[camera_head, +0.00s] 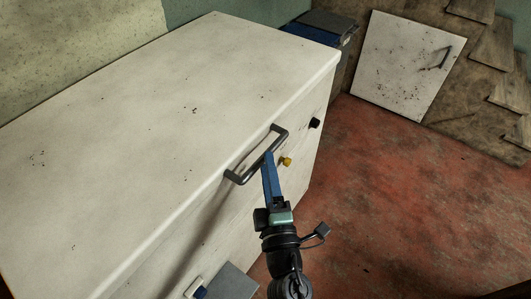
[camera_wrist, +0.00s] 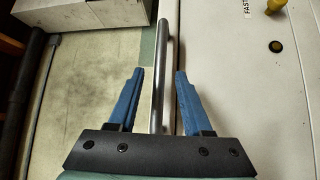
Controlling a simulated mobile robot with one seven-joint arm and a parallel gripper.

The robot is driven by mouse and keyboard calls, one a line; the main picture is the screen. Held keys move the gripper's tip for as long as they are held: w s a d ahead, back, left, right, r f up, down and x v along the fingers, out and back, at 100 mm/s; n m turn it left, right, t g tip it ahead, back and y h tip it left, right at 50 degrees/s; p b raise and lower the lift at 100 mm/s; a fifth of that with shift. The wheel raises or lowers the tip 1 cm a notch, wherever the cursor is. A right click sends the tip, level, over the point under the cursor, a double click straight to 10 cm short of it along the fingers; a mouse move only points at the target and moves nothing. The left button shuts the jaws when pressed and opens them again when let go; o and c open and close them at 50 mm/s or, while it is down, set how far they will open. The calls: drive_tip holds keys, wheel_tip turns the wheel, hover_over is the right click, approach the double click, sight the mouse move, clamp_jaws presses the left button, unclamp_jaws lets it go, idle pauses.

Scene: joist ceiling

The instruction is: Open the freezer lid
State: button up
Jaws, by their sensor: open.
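The white chest freezer (camera_head: 300,125) stands across the left and middle of the head view, and its flat lid (camera_head: 150,110) lies shut. A dark bar handle (camera_head: 240,178) is fixed at the lid's front edge. My gripper (camera_head: 268,158) is at the handle, with its blue fingers overlapping the bar in this view. In the wrist view, my gripper (camera_wrist: 160,74) is open, with one blue finger on each side of the handle bar (camera_wrist: 159,95).
A yellow knob (camera_head: 287,161) and a black knob (camera_head: 314,122) stick out of the freezer front, right of the handle. A white panel with a handle (camera_head: 395,65) leans at the back right. A dark-topped blue box (camera_head: 325,28) stands behind the freezer. Red floor (camera_head: 390,190) is clear at right.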

drive_tip(key=shift+w+a+r, duration=0.15)
drive_tip(key=shift+w, duration=0.8)
drive_tip(key=shift+w+a+r, duration=0.1)
drive_tip(key=shift+w, duration=0.8)
clamp_jaws()
